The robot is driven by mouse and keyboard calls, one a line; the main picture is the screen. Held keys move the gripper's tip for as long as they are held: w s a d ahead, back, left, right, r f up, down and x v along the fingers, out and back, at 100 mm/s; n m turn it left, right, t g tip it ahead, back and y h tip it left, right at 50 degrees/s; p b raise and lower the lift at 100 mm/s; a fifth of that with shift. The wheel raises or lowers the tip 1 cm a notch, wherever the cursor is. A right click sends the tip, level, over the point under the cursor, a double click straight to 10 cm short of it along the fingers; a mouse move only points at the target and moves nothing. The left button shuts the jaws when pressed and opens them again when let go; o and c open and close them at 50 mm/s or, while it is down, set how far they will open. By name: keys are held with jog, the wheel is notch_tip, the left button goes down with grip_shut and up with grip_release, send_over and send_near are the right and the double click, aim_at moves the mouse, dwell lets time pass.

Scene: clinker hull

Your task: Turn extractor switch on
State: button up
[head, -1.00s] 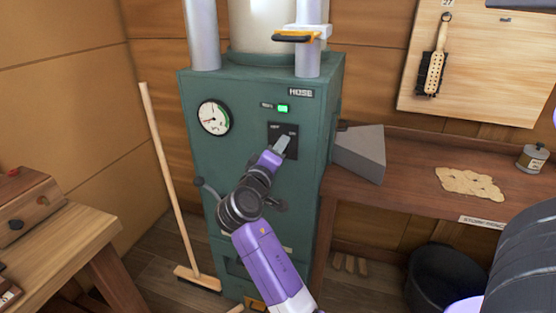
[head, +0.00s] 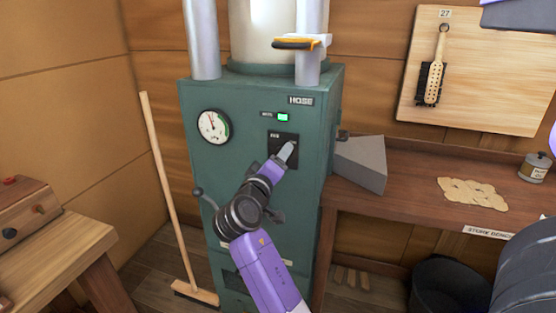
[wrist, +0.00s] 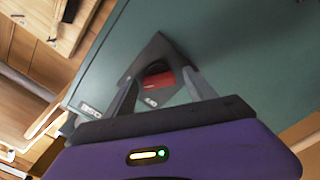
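The extractor switch is a dark plate (head: 275,138) on the front of the green extractor cabinet (head: 245,165), below a lit green lamp (head: 284,117). In the wrist view the plate (wrist: 155,52) carries a red switch piece (wrist: 158,80). My gripper (head: 288,152) is at the plate and covers much of it in the head view. In the wrist view the two fingers of my gripper (wrist: 160,84) stand apart, one on each side of the red piece. Gaps seem to show beside it; contact cannot be made out.
A round gauge (head: 214,126) and a lever (head: 203,197) are on the cabinet. A grey wedge-shaped block (head: 360,163) stands close to its right on a wooden bench (head: 410,200). A broom (head: 170,190) leans at the left. A workbench (head: 60,245) is at lower left.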

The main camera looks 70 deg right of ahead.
jog(key=shift+a, duration=0.1)
jog(key=a, duration=0.7)
jog(key=shift+s+a+b, duration=0.3)
jog(key=shift+s, duration=0.05)
dwell(0.4)
